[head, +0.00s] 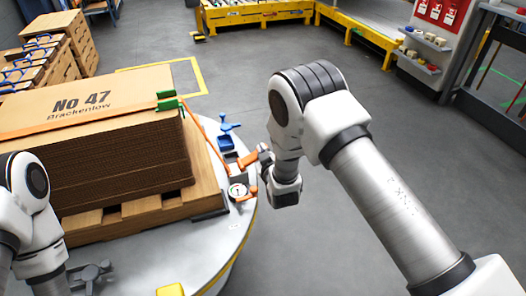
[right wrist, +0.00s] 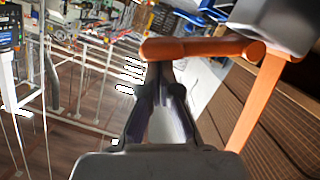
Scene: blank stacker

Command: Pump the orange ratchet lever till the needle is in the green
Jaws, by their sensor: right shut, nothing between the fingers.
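The orange ratchet lever (head: 248,159) stands at the right side of the pallet. In the right wrist view its orange bar (right wrist: 195,48) lies across the picture just beyond my fingertips. My right gripper (head: 265,158) is at the lever's outer end; its fingers (right wrist: 162,72) are shut and empty, with the tips against or very near the bar. I cannot tell if they touch. The round white gauge (head: 238,191) sits just below the lever; its needle is too small to read. My left gripper (head: 95,272) is low at the left, apart from the lever, its opening unclear.
A cardboard stack (head: 105,150) on a wooden pallet (head: 140,212) carries an orange strap (head: 60,129) and green corner pieces (head: 168,100). A blue clamp-like part (head: 228,128) stands behind the lever. The round grey table (head: 215,238) is mostly bare at the front; open floor lies right.

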